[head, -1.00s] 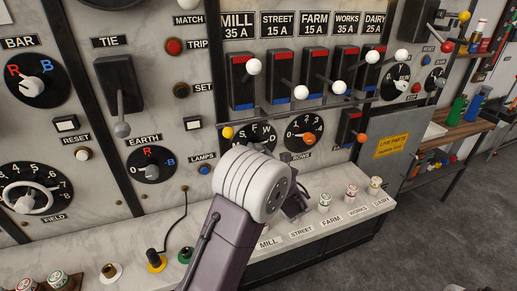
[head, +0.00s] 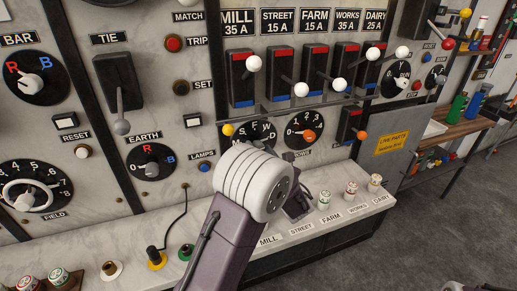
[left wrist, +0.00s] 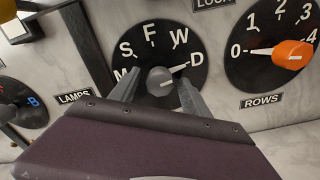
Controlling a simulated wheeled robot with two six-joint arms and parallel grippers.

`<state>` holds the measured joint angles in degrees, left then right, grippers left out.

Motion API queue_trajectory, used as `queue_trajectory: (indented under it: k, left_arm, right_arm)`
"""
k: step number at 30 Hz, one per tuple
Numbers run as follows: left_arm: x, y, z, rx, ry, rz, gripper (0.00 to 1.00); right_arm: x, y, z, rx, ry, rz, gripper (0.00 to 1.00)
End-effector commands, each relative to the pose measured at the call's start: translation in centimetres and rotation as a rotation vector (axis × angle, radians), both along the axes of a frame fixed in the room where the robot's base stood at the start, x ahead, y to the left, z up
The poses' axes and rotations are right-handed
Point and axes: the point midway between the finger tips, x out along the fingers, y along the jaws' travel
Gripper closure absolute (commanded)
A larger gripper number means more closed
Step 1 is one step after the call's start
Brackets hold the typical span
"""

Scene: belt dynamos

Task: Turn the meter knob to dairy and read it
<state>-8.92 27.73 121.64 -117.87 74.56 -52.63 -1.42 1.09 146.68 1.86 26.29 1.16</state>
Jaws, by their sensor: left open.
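The meter knob (left wrist: 160,81) is a grey knob on a round black dial (left wrist: 157,50) lettered M, S, F, W, D. Its pale pointer is turned to the right, toward the D. My left gripper (left wrist: 158,92) is open, with one finger to each side of the knob; I cannot tell whether either finger touches it. In the head view the dial (head: 238,131) is partly covered by my left wrist, which hides the knob.
Right of the dial is the ROWS dial (head: 302,131) with an orange knob (left wrist: 292,55). Above stand several white-balled lever switches (head: 285,80). Below, a ledge (head: 225,246) carries several small labelled pots and plugs. A grey LIVE PARTS box (head: 396,170) stands at the right.

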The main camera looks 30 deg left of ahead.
Motion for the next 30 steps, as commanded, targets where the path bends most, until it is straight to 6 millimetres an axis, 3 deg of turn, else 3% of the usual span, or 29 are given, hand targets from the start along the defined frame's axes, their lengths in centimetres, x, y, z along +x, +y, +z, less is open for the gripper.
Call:
queue_trajectory:
  k: [6,12,26,28,30]
  left_arm:
    - [-3.1,-3.9,-0.1,0.000,0.002,-0.007,0.45]
    - [-4.9,-5.8,-0.1,0.000,0.002,-0.003,0.45]
    - [-5.1,-6.0,-0.1,0.000,0.002,0.000,0.45]
    - [-5.2,-5.5,0.3,-0.001,0.001,0.012,0.45]
    - [-5.7,-3.7,2.2,-0.011,-0.025,0.054,0.45]
  right_arm:
    - [0.0,0.0,-0.5,0.000,0.000,0.000,0.45]
    - [0.0,0.0,-0.6,0.000,0.000,0.000,0.45]
    - [0.0,0.0,-0.6,0.000,0.000,0.000,0.45]
    - [0.0,0.0,-0.3,0.000,0.000,0.000,0.45]
    - [0.0,0.0,0.6,0.000,0.000,0.000,0.45]
